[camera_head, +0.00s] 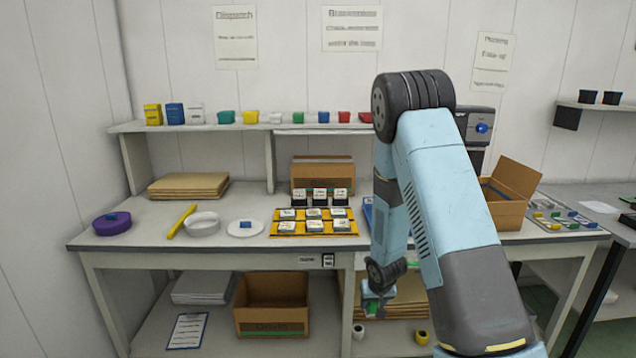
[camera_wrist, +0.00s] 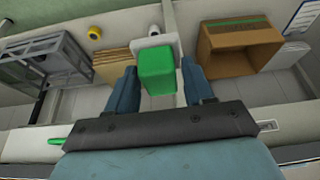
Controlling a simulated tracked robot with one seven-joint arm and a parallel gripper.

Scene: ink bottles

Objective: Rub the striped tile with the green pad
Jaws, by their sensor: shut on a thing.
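My gripper (camera_head: 374,298) hangs low in front of the workbench in the head view, below the tabletop edge. In the wrist view its two blue fingers (camera_wrist: 160,68) are shut on the green pad (camera_wrist: 157,76), a bright green block between them. I cannot make out a striped tile in either view. My arm hides part of the bench top, including most of a blue item (camera_head: 368,214) beside the yellow rack.
The bench top (camera_head: 165,240) carries a yellow rack of ink bottles (camera_head: 313,226), a purple dish (camera_head: 111,223), a yellow stick (camera_head: 181,220) and white dishes. An open carton (camera_head: 508,198) stands at right. A carton (camera_head: 271,310) sits on the lower shelf.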

